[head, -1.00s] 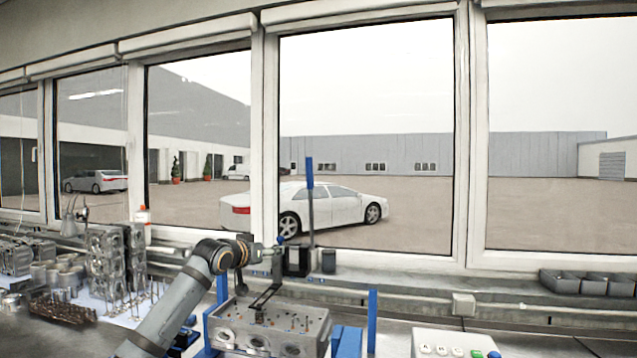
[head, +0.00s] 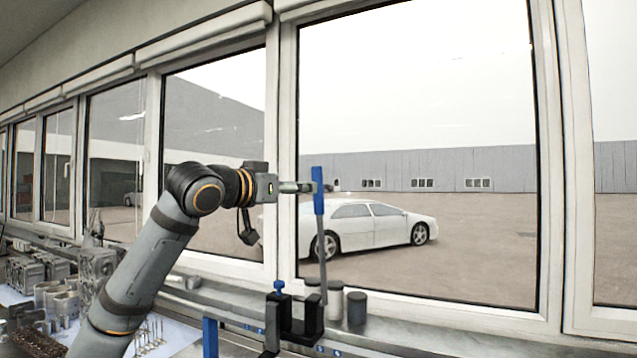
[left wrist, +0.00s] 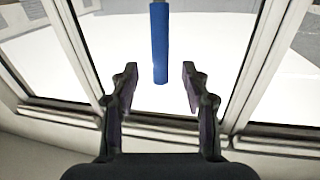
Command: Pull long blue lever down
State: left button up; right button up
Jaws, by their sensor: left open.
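The long lever has a blue handle (head: 319,205) on top of a thin grey rod and stands upright in front of the window. Its rod runs down to a black bracket (head: 300,325) on the bench. My left gripper (head: 318,187) is at the height of the blue handle. In the left wrist view, the left gripper (left wrist: 159,72) is open, with one finger on each side of the handle's end in the picture. The handle (left wrist: 160,40) shows clear gaps to both fingers. I cannot tell how deep it sits between them. My right gripper is not in view.
A blue post (head: 210,337) and metal engine parts (head: 97,263) are at lower left. The window frame (head: 284,150) is behind the arm.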

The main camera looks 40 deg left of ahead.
pick_arm(q)
jog(key=p, duration=0.4)
send_over(318, 214)
jog(key=shift+w+a, duration=0.1)
jog(key=shift+a, duration=0.05)
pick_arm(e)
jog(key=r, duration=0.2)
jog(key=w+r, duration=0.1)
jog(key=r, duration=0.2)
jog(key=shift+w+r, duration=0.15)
pick_arm(q)
jog(key=shift+c, duration=0.7)
jog(key=shift+w, duration=0.1)
grip_shut()
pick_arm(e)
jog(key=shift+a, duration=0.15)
